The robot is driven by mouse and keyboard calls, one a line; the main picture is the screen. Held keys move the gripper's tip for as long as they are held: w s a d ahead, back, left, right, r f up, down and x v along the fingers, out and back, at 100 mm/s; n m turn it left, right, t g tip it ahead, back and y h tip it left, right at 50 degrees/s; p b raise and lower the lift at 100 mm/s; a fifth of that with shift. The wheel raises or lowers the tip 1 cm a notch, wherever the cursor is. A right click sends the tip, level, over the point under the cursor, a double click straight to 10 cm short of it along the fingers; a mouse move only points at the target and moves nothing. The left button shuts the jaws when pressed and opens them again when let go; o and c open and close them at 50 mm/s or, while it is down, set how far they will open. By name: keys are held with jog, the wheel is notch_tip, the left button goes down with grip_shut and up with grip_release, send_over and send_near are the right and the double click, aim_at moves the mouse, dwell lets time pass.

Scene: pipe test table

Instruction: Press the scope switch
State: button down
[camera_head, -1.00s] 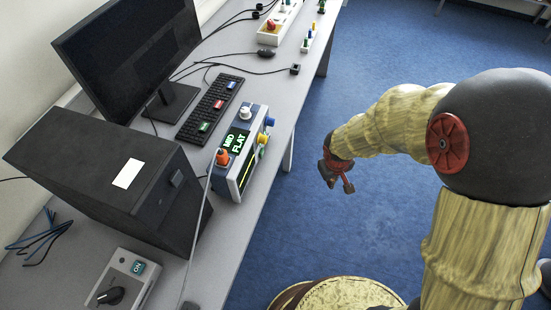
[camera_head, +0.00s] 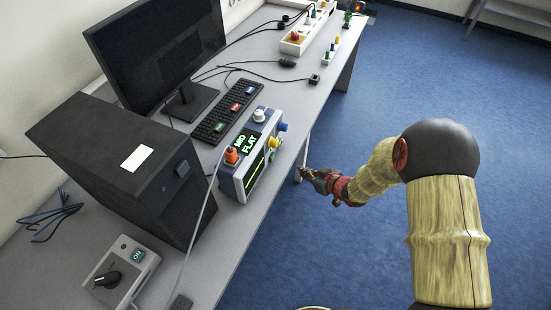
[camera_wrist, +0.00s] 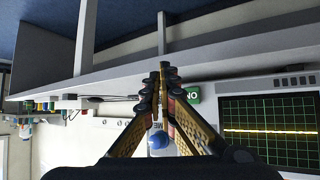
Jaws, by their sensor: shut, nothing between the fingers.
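The scope (camera_head: 246,172) is a grey-blue box on the bench, with a screen showing a yellow trace on its front. In the wrist view its screen (camera_wrist: 268,130) fills the right side. The fingers partly hide a blue knob (camera_wrist: 160,140).
An orange plug (camera_head: 231,155) with a cable, a white knob (camera_head: 259,115) and a lit label panel are on the scope's top. A black computer case (camera_head: 110,160) and a keyboard (camera_head: 225,110) stand behind. A grey switch box (camera_head: 122,272) sits front left. Floor right of the bench is clear.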

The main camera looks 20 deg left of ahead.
aim_at(283, 169)
dwell(0.3)
jog(key=a, duration=0.2)
jog(key=a+b, duration=0.1)
jog(key=a, duration=0.2)
jog(key=a+b, duration=0.1)
jog(key=a, duration=0.1)
jog(key=shift+w+a, duration=0.2)
jog(key=shift+w, duration=0.05)
jog(key=shift+a, duration=0.7)
jog(key=shift+a, duration=0.1)
dwell(0.7)
jog(key=shift+a, duration=0.3)
jog(key=shift+w+a, duration=0.1)
jog(key=shift+a, duration=0.35)
dwell(0.9)
jog(key=shift+d, duration=0.1)
jog(key=shift+d+p, duration=0.3)
jog(key=shift+d, duration=0.45)
